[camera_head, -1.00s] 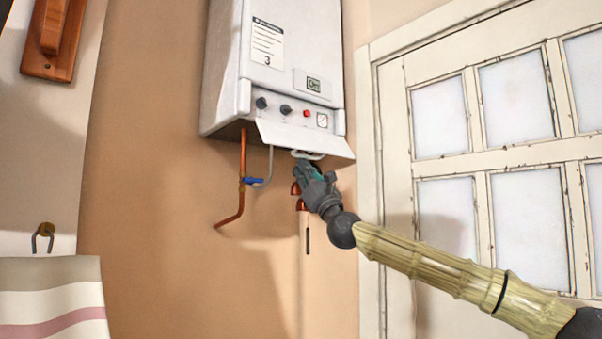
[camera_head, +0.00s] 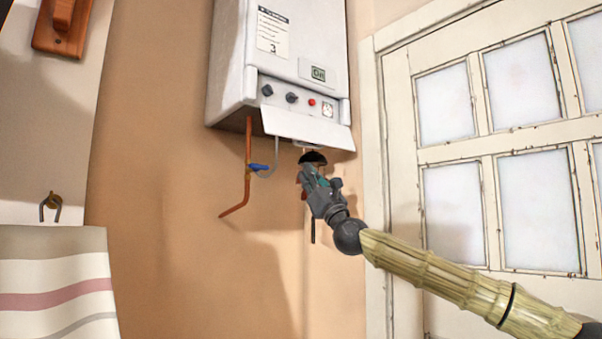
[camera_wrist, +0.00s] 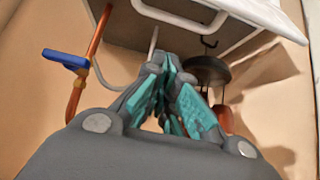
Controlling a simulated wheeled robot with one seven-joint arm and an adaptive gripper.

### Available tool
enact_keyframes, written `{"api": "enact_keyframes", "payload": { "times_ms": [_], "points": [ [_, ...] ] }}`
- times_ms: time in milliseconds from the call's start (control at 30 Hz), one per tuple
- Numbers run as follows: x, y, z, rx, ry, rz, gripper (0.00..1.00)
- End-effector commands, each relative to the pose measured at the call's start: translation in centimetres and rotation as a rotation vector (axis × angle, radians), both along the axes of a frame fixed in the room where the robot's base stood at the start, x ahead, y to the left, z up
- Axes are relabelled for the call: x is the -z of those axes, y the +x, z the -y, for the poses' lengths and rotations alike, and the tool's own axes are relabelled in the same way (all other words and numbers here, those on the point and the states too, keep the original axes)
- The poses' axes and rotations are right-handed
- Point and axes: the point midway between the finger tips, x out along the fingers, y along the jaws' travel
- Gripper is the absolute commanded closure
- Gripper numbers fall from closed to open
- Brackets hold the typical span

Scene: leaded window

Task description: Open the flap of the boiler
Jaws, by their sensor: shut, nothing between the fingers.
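The white boiler (camera_head: 228,70) hangs on the wall. Its flap (camera_head: 308,127) is tilted outward below the control panel, leaving the knobs and red button uncovered. In the wrist view, the flap (camera_wrist: 262,12) is at the top right, and its white loop handle (camera_wrist: 186,20) hangs at the top. My gripper (camera_head: 308,172) is below the flap, apart from it. In the wrist view, my gripper (camera_wrist: 168,66) has its teal-padded fingers together and empty, below the handle and not around it.
A copper pipe (camera_head: 248,165) with a blue valve lever (camera_head: 258,167) runs down left of my gripper. A dark round pan-like object (camera_wrist: 207,70) hangs close behind my gripper. A paned door (camera_head: 400,130) stands at the right, and a striped cloth (camera_head: 50,275) hangs at the lower left.

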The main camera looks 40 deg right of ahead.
Motion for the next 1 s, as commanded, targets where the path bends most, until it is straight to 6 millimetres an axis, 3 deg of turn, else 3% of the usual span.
{"api": "enact_keyframes", "payload": {
  "times_ms": [100, 300, 667, 767, 867, 1000],
  "points": [
    [1.8, -1.3, 0.0, -0.001, 0.000, 0.000, 1.00],
    [3.4, -2.8, 0.0, -0.002, -0.001, 0.000, 1.00],
    [4.1, -3.3, -0.1, -0.002, -0.002, -0.001, 1.00],
    [4.8, -2.7, -0.7, -0.001, -0.016, -0.014, 1.00],
    [6.8, -1.1, -2.5, 0.004, -0.054, -0.051, 1.00],
    [11.6, 2.2, -6.5, 0.017, -0.150, -0.138, 1.00]
  ]
}}
